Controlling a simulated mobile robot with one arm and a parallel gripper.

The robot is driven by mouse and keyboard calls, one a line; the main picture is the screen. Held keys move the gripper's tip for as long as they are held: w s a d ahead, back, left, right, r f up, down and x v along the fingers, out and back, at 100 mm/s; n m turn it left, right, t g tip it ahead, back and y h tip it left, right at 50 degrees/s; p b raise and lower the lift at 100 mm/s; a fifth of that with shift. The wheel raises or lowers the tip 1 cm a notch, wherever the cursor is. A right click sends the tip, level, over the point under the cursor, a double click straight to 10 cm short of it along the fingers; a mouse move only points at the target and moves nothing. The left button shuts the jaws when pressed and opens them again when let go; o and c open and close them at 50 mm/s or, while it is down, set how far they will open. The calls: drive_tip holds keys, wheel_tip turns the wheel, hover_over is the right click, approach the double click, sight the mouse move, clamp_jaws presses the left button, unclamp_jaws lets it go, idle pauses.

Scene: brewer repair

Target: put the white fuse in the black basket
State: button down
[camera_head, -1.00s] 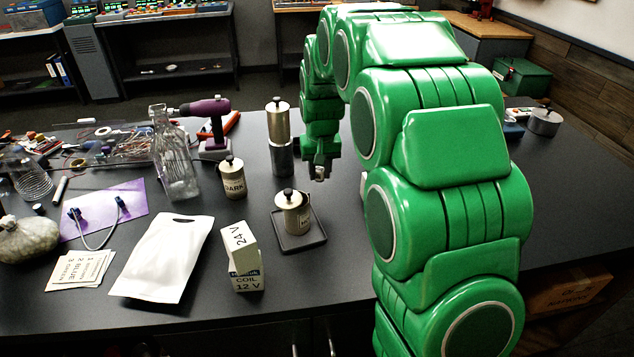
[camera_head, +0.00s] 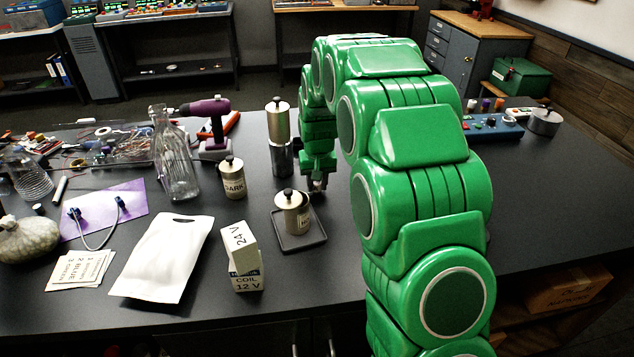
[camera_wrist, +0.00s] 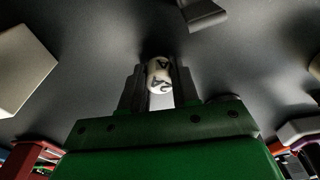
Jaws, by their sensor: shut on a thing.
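My gripper (camera_head: 319,184) hangs low over the table, just behind the dark square tray with a canister. In the wrist view my gripper (camera_wrist: 160,82) is shut on a small white cylinder with dark markings, which looks like the white fuse (camera_wrist: 159,76). In the head view the fuse is too small and shadowed to make out. I cannot make out a black basket in either view; my green arm hides part of the table to the right.
A canister (camera_head: 292,212) stands on the dark tray (camera_head: 303,243). A tall metal grinder (camera_head: 279,125), a dark-labelled canister (camera_head: 232,180), a glass bottle (camera_head: 174,160) and a coil box (camera_head: 243,262) stand nearby. A blue switch panel (camera_head: 490,127) lies at the right. The right front tabletop is clear.

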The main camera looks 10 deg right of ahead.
sight(318, 184)
drive_tip(key=shift+f, duration=0.15)
drive_tip(key=c, duration=0.8)
unclamp_jaws()
wheel_tip(318, 184, up, 11)
drive_tip(key=s, duration=0.1)
drive_tip(key=shift+g, duration=0.8)
drive_tip(key=s+r, duration=0.2)
drive_tip(key=s, duration=0.5)
drive_tip(key=s+d+r, duration=0.1)
drive_tip(key=s+r, duration=0.1)
drive_tip(key=s, duration=0.6)
drive_tip(key=s+d+r, duration=0.1)
drive_tip(key=s, duration=0.7)
drive_tip(key=shift+s+d+r, duration=0.1)
drive_tip(key=shift+d+r, duration=0.15)
drive_tip(key=shift+r, duration=0.15)
drive_tip(key=shift+o, duration=0.3)
drive_tip(key=s+d+f+g, duration=0.1)
drive_tip(key=s+f, duration=0.1)
drive_tip(key=s, duration=2.1)
drive_tip(key=shift+s+f+g, duration=0.3)
drive_tip(key=shift+s, duration=0.1)
